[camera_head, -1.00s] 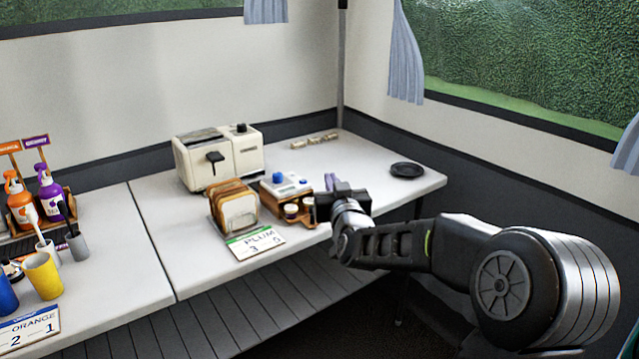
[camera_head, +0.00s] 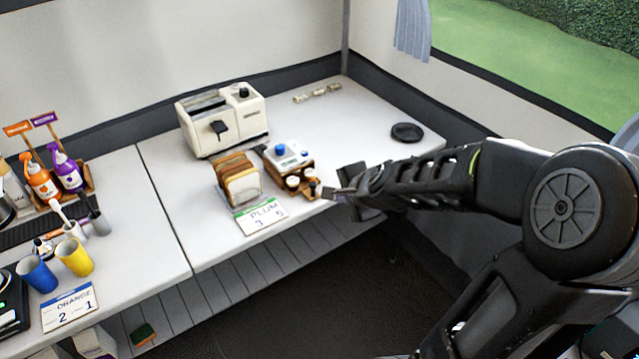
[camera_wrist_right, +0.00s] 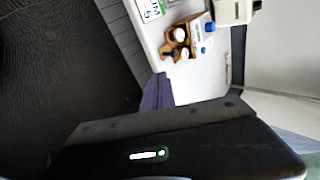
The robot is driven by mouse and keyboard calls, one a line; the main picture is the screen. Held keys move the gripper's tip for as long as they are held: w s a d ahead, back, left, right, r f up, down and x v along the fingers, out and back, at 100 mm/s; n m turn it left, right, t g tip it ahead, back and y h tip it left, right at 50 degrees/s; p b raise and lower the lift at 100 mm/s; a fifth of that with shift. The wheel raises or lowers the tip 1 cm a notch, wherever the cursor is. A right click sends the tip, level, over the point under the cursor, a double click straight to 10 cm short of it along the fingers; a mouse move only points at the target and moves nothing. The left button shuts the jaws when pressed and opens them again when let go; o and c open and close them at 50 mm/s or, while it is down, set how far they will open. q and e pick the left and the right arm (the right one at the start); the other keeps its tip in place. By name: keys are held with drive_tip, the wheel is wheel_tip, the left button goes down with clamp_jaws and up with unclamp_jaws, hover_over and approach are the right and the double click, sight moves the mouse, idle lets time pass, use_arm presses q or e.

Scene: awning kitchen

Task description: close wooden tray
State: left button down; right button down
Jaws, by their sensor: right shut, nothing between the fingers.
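The wooden tray (camera_head: 311,191) is a small brown drawer at the base of a wooden box with a white, blue-knobbed top (camera_head: 288,154). It sticks out at the front right and holds small jars with pale tops. In the right wrist view the wooden tray (camera_wrist_right: 167,51) shows with dark jars, above the fingers. My right gripper (camera_head: 328,193) is shut and empty, close in front of the tray at the table's front edge. I cannot tell whether it touches the tray. Its purplish fingers (camera_wrist_right: 157,92) point toward the tray side. My left gripper is not in view.
A toast rack (camera_head: 240,187) and a PLUM card (camera_head: 264,217) stand left of the box. A cream toaster (camera_head: 222,120) is behind, a black plate (camera_head: 407,132) to the right. The table between box and plate is mostly clear.

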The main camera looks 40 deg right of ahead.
sight(314, 189)
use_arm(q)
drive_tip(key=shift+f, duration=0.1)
use_arm(e)
drive_tip(key=shift+w+f, duration=0.1)
drive_tip(key=shift+w, duration=0.05)
